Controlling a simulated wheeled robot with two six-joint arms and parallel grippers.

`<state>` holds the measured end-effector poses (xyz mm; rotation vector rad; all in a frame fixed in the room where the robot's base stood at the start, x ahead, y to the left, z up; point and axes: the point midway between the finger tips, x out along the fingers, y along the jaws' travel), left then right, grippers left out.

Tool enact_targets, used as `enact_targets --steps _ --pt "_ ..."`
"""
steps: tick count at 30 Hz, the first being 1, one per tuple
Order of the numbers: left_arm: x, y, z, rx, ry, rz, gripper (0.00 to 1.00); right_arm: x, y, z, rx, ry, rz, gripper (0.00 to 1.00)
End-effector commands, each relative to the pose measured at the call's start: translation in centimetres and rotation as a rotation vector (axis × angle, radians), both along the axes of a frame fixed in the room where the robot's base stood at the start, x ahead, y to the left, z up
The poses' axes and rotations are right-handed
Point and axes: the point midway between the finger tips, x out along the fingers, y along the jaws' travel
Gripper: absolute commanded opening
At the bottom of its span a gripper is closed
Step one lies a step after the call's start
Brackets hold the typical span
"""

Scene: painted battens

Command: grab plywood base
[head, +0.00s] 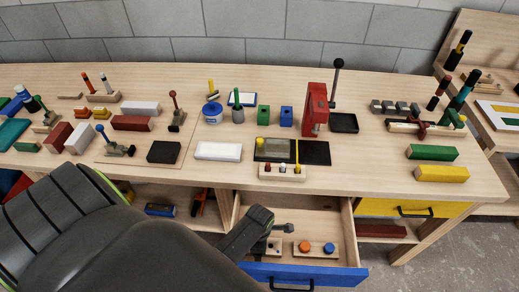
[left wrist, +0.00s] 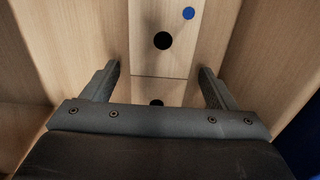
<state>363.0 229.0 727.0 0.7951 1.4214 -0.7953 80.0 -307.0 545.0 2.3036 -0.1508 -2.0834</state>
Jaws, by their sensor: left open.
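A plywood base (left wrist: 150,62) lies in the open drawer, between the fingers of my left gripper (left wrist: 156,80) in the left wrist view. It has a round black spot and a small blue disc on its pale top. In the head view the drawer holds a pale board (head: 274,246), partly hidden by my left gripper (head: 262,225), and a second board (head: 314,250) with an orange and a blue knob. My left gripper is open, one finger on each side of the base, with gaps visible. My right gripper is not in view.
The open drawer (head: 305,275) has a blue front, and its wooden walls stand close around my left gripper. Above it, the workbench top (head: 370,180) carries many painted blocks and tools. A closed yellow drawer (head: 385,208) sits to the right.

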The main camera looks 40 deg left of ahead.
Motion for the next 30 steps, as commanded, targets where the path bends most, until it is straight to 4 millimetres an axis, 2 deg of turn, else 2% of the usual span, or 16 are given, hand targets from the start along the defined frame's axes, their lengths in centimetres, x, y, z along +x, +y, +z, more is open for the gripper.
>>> enact_targets --steps 3,11,22,30 --pt "0.01 0.01 -0.6 0.0 0.0 0.0 0.8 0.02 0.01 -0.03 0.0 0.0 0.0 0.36" --pt "0.03 0.02 -0.67 0.0 -0.001 0.0 0.79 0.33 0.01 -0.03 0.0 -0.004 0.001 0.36" --pt "0.01 0.02 -0.66 0.0 -0.001 0.0 0.31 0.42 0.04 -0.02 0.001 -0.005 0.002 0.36" --pt "0.03 0.02 -0.56 0.0 -0.001 0.0 0.31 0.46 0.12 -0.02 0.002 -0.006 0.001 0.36"
